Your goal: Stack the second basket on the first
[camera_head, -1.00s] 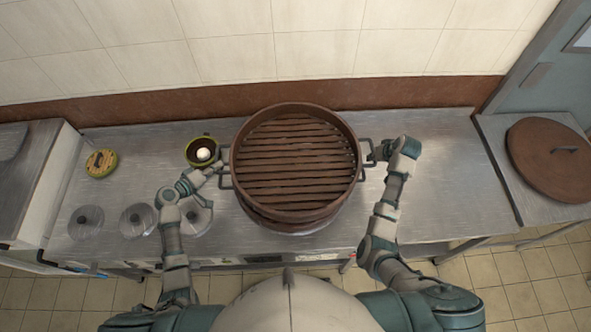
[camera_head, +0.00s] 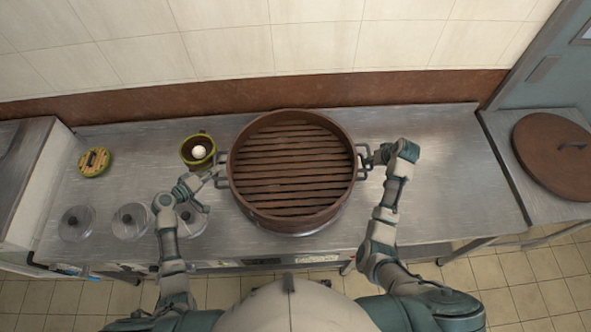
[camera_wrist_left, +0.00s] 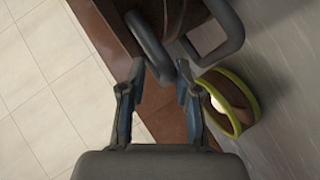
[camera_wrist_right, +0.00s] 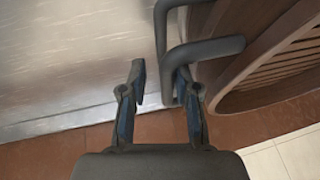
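A large round brown slatted basket (camera_head: 292,212) sits over the counter's middle, its slatted floor facing up. Whatever is beneath it is mostly hidden; a pale rim shows below its front edge. My left gripper (camera_head: 210,178) is at the left handles, fingers apart; in the left wrist view (camera_wrist_left: 160,66), a dark handle bar (camera_wrist_left: 149,40) reaches between the fingertips, with another handle (camera_wrist_left: 228,22) beside it. My right gripper (camera_head: 374,159) is at the right handle; in the right wrist view (camera_wrist_right: 160,68), its fingers are apart with a handle bar (camera_wrist_right: 205,49) at the right finger.
A green-rimmed cup (camera_head: 197,151) with a white ball stands close to my left gripper. A round yellow-green item (camera_head: 94,162) and several metal lids (camera_head: 131,221) are on the left. A brown lid (camera_head: 553,155) lies at the right. The counter right of my right arm is clear.

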